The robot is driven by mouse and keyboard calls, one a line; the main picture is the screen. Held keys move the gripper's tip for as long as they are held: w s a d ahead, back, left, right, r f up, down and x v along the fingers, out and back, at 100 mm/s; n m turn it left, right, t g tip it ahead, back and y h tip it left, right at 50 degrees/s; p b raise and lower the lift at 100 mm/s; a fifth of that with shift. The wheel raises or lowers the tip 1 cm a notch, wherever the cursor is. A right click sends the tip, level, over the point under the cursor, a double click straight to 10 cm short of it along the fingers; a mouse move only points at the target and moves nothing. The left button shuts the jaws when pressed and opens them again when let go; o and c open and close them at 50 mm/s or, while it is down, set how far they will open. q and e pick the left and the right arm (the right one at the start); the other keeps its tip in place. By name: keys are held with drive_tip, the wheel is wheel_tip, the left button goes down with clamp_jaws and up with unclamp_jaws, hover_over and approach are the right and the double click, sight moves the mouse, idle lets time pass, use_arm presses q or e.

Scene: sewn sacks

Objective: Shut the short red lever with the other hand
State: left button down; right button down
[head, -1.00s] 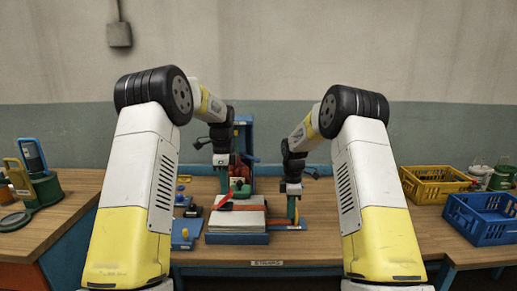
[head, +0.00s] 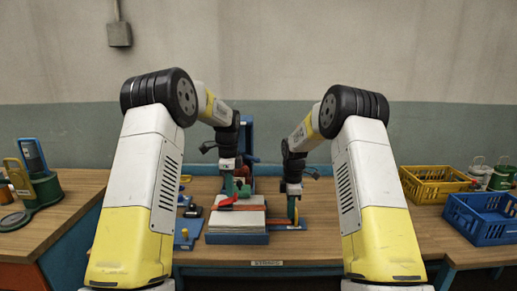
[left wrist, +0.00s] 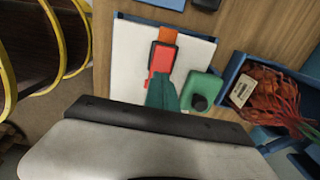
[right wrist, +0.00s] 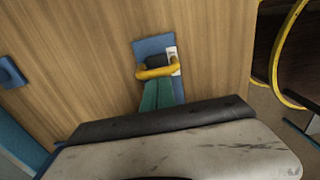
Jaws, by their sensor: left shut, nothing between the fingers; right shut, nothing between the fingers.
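A short red lever (head: 229,201) sits in a black housing on an orange strap (head: 246,207) across a white stack (head: 236,222). In the left wrist view the red lever (left wrist: 160,62) lies along its black housing. My left gripper (head: 229,191) is shut and empty, its green fingertips (left wrist: 162,80) at the lever's near end; I cannot tell whether they touch it. My right gripper (head: 292,212) is shut and empty at a yellow handle (right wrist: 157,71) on a blue plate (right wrist: 150,45). Its green fingertips overlap the handle's near edge in the right wrist view.
A green block with a black knob (left wrist: 203,92) stands beside the stack. A blue bin (left wrist: 236,68) holds reddish netting (left wrist: 270,88). Yellow (head: 430,185) and blue (head: 482,222) crates stand at the right. The wood between stack and crates is mostly clear.

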drive_tip(key=shift+d, duration=0.15)
use_arm(q)
drive_tip(key=shift+d+f, duration=0.3)
drive_tip(key=shift+f, duration=0.3)
wheel_tip(320, 180, up, 9)
idle(0.7)
use_arm(e)
drive_tip(key=c, duration=1.4)
unclamp_jaws()
wheel_tip(320, 180, up, 7)
